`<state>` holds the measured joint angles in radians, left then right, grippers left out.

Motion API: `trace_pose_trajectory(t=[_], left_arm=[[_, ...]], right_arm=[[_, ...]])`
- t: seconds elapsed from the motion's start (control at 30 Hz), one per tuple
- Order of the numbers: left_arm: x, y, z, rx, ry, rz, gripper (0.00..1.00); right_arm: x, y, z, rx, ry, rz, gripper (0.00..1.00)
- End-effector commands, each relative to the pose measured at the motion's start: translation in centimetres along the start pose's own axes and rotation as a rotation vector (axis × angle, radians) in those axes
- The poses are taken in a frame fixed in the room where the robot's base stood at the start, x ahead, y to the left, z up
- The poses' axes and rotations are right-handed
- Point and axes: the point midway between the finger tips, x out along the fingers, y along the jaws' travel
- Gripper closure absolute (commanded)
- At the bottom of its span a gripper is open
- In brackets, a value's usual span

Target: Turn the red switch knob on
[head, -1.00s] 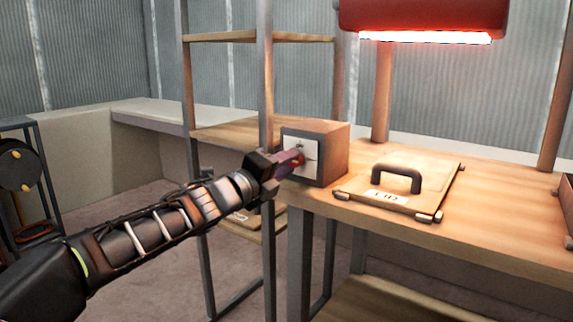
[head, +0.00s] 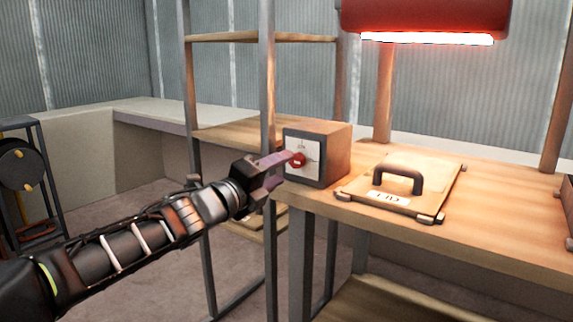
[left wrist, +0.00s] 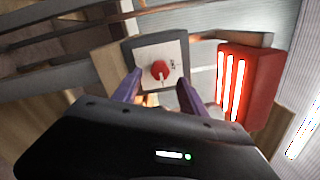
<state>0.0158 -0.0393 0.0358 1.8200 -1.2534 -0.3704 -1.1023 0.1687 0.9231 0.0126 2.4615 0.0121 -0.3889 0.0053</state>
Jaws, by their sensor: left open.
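The red switch knob (head: 298,160) sits on the white face plate of a brown box (head: 334,150) at the left end of the workbench. In the left wrist view the knob (left wrist: 160,70) shows on the white plate, with a pale pointer mark below it and small lettering to its right. My left gripper (head: 277,171) is open, in front of the box face and just left of the knob. In the left wrist view its two purple fingers (left wrist: 155,90) stand apart, one on each side below the knob, and hold nothing. My right gripper is not in view.
A lid with a dark handle (head: 398,178) lies on the workbench (head: 490,220) right of the box. A red lamp (head: 425,18) hangs above. A metal shelf post (head: 267,90) stands close behind my left gripper. A reel stand (head: 22,170) is at far left.

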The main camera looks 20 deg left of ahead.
Motion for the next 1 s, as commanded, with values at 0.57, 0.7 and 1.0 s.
trace_pose_trajectory(t=[0.57,0.7,1.0], left_arm=[[-4.0,0.0,0.0,-0.001,0.0,0.0,0.5],[-4.0,0.0,-0.1,-0.001,0.001,0.0,0.5],[-4.0,0.5,0.1,-0.326,-0.025,-0.004,0.5]], right_arm=[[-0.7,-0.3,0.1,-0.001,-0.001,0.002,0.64],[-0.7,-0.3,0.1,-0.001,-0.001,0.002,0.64],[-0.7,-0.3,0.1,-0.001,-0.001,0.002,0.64]])
